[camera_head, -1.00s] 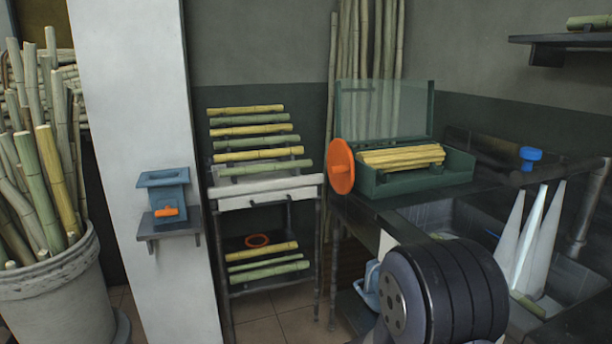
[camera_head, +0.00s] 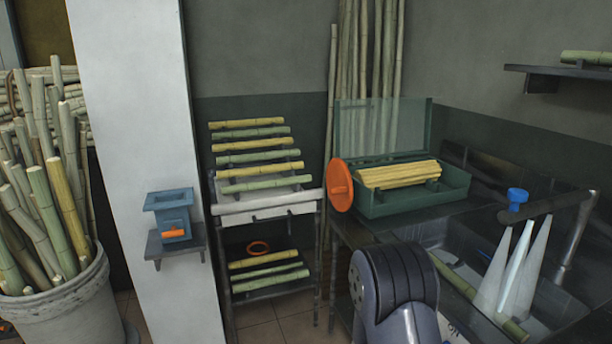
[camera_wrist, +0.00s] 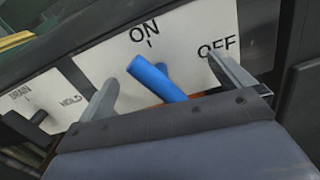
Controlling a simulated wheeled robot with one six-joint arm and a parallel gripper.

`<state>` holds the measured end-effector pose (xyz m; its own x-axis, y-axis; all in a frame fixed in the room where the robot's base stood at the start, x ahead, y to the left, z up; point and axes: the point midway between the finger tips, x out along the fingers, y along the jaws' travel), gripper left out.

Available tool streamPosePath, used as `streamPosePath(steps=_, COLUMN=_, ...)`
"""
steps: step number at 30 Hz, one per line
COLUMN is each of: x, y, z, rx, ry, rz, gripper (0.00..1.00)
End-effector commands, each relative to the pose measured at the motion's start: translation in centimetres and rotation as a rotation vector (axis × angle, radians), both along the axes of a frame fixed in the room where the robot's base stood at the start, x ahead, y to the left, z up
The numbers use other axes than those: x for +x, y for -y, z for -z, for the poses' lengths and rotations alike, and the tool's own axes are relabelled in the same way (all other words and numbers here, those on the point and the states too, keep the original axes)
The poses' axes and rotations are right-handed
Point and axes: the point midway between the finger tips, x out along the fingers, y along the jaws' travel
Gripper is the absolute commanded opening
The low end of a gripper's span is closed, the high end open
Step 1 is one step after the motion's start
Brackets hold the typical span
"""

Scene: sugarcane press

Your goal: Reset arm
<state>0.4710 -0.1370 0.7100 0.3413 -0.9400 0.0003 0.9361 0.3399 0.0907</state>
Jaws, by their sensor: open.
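My gripper (camera_wrist: 166,86) is open in the wrist view, with one grey finger on each side of a blue lever (camera_wrist: 157,79). I see gaps between the fingers and the lever. The lever sits on an orange base on a white panel (camera_wrist: 190,35) marked ON and OFF. Its tip points up and left, near the ON mark; OFF is to its right, behind the right finger. In the head view, part of my arm shows at the bottom centre; my gripper is hidden there.
In the head view, a green press box (camera_head: 415,195) with yellow cane and an orange wheel (camera_head: 339,185) stands on the counter. A cane rack (camera_head: 265,208) is to its left, a sink with white cones (camera_head: 505,285) to its right.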

Motion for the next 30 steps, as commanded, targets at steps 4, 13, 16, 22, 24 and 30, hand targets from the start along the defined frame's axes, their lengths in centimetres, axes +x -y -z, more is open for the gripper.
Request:
streamPosePath(steps=4, x=-0.1, y=-0.6, z=-0.2, rx=-0.034, ry=-0.094, rz=-0.004, gripper=1.00)
streamPosePath(steps=13, x=-1.3, y=-4.0, z=0.0, rx=-0.032, ry=-0.087, rz=-0.003, gripper=1.00)
streamPosePath(steps=16, x=-1.5, y=-4.5, z=0.0, rx=-0.032, ry=-0.086, rz=-0.002, gripper=1.00)
streamPosePath(steps=22, x=-1.7, y=-4.7, z=0.0, rx=-0.031, ry=-0.086, rz=0.000, gripper=1.00)
streamPosePath(steps=24, x=-1.7, y=-4.7, z=0.0, rx=-0.031, ry=-0.086, rz=0.000, gripper=1.00)
streamPosePath(steps=30, x=-1.7, y=-4.7, z=-0.1, rx=-0.027, ry=-0.087, rz=0.003, gripper=1.00)
